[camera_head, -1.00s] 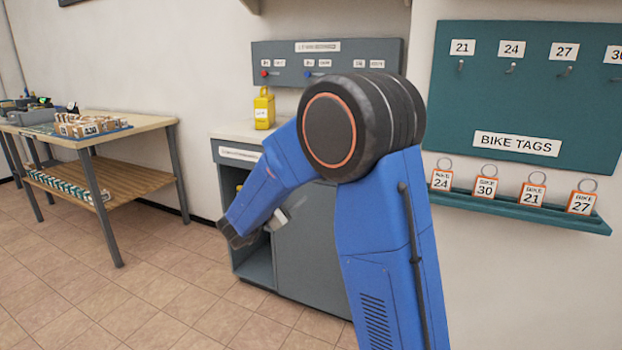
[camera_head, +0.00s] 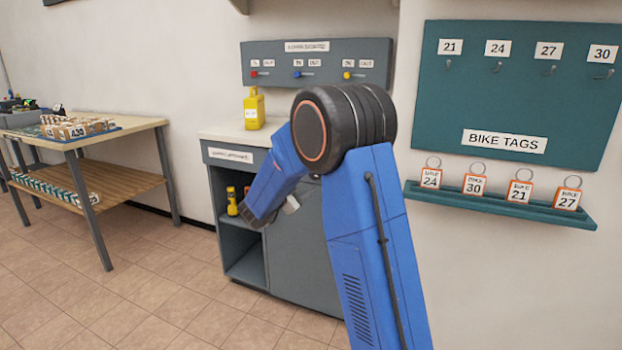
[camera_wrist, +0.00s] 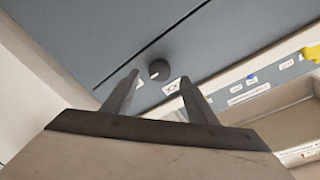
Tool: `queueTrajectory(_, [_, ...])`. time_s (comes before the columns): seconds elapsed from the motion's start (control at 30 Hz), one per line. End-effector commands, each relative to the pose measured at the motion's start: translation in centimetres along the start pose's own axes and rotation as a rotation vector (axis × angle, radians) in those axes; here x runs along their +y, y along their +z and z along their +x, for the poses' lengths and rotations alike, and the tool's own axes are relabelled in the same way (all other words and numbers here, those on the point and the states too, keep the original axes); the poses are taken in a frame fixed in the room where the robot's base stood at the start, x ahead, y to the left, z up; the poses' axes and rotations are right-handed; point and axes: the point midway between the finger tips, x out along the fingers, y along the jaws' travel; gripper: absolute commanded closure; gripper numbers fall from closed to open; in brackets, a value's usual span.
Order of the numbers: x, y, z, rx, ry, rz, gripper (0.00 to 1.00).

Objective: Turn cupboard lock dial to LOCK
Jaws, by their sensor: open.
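The grey cupboard (camera_head: 300,258) stands under a light worktop in the head view, its left part an open shelf and its right part a flat front. In the wrist view a round dark dial (camera_wrist: 159,69) sits on the blue-grey cupboard front, close to a dark seam. A small white label (camera_wrist: 172,87) lies beside the dial, too small to read. My gripper (camera_wrist: 159,77) is open and empty; its fingertips appear on either side of the dial, and I cannot tell how far off they are. In the head view my arm hides part of the cupboard front.
A yellow bottle (camera_head: 254,108) stands on the worktop, another (camera_head: 232,202) inside the open shelf. A switch panel (camera_head: 316,64) is above. A bike tag board (camera_head: 520,95) and tag ledge (camera_head: 500,204) are at right, a table (camera_head: 130,130) at left. Floor between is clear.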

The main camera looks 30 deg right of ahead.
Motion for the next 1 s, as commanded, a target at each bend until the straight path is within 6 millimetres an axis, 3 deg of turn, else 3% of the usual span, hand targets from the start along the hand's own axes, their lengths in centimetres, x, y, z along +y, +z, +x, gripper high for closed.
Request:
queueTrajectory(0.1, [0.1,0.0,2.0,0.001,0.001,0.000,0.48])
queueTrajectory(0.3, [0.0,0.0,4.1,-0.001,0.000,-0.001,0.48])
queueTrajectory(0.73, [0.0,0.0,4.9,0.000,0.000,0.000,0.48])
queueTrajectory(0.9, [0.0,0.0,4.9,-0.001,0.000,0.000,0.88])
queueTrajectory(1.0, [0.0,0.0,4.9,-0.001,0.000,-0.001,0.89])
